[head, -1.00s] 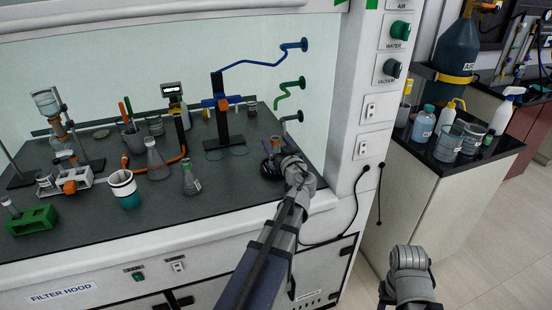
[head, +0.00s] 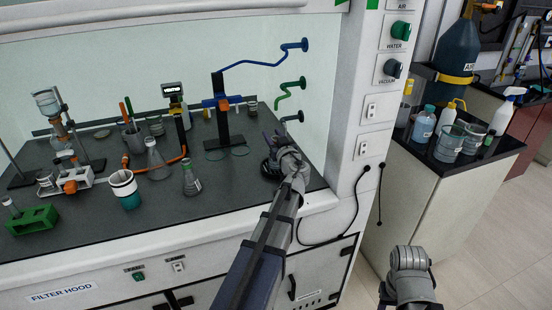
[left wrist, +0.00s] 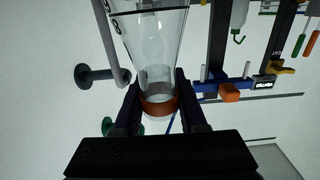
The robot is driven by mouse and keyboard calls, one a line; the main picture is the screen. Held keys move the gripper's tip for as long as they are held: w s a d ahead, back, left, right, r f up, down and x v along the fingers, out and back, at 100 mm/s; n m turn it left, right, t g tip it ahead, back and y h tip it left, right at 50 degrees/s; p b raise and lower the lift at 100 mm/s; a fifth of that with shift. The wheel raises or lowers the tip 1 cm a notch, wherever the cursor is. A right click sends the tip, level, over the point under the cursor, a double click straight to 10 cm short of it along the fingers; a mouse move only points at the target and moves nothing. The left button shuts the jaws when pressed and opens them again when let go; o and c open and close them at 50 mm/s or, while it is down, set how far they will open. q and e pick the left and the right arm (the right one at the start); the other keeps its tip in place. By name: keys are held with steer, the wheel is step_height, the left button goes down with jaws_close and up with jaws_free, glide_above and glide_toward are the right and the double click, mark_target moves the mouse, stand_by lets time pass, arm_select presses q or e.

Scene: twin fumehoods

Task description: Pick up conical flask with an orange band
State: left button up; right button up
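In the left wrist view, which is upside down, a clear glass conical flask with an orange band (left wrist: 160,105) round its neck fills the upper middle. The dark fingers of my left gripper (left wrist: 159,88) stand on either side of the neck, apart and very close to the glass. I see no clear grip on it. In the head view my left gripper (head: 273,139) is at the right end of the hood's worktop, by the wall taps, and it hides most of the flask. My right gripper is not clearly visible; only part of my right arm shows at the lower right.
On the dark worktop (head: 90,222) stand a clamp stand (head: 222,105), two clear flasks (head: 157,160) (head: 191,180), a white-and-teal beaker (head: 125,188) and a green rack (head: 32,220). Wall taps (head: 290,84) project behind my left gripper. The hood's side post (head: 350,130) is close on its right.

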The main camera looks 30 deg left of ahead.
arm_select(q)
jaws_close()
stand_by(0.9)
